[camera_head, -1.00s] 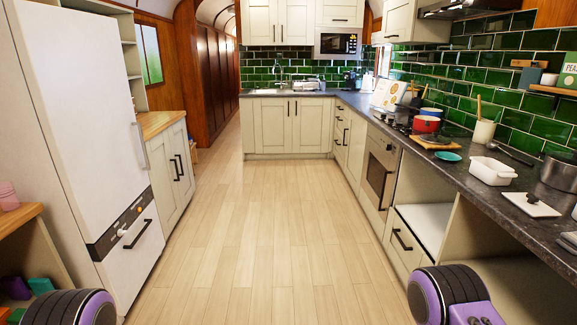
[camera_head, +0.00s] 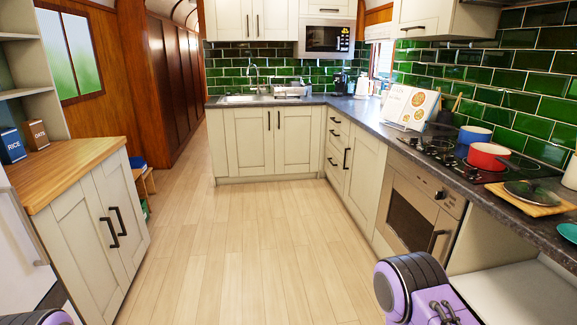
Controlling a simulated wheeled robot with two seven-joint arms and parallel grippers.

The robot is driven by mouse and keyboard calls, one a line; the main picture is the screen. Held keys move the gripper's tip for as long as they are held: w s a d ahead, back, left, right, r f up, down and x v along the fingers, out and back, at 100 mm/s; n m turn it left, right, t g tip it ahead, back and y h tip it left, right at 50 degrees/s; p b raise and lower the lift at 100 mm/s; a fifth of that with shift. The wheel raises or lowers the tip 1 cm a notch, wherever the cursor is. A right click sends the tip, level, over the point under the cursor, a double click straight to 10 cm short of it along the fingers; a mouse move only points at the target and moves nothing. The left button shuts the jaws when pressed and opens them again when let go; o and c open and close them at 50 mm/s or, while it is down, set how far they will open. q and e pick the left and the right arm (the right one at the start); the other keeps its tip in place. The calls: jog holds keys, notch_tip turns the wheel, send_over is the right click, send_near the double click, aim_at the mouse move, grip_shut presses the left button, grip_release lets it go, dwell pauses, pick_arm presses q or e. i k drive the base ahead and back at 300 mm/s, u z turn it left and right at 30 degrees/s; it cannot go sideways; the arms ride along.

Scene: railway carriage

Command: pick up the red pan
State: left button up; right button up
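The red pan (camera_head: 488,156) stands on the black hob (camera_head: 452,150) on the right-hand counter, with a pale interior showing. A blue pan (camera_head: 474,135) stands just behind it. Purple and black parts of my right arm show at the bottom right, below and in front of the counter, well short of the pan. A dark part of my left arm shows at the bottom left edge. Neither gripper's fingers are in view.
The wooden floor (camera_head: 226,250) ahead is clear. The oven (camera_head: 414,209) and cupboards line the right. A wooden board (camera_head: 532,207) with a glass lid (camera_head: 530,192) lies nearer than the pan. A wooden-topped cabinet (camera_head: 75,172) stands at left.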

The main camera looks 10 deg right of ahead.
aim_at(488, 156)
jog(key=z, duration=0.35)
jog(key=i, duration=1.1)
jog(key=z, duration=1.7)
jog(key=i, duration=1)
jog(key=z, duration=0.85)
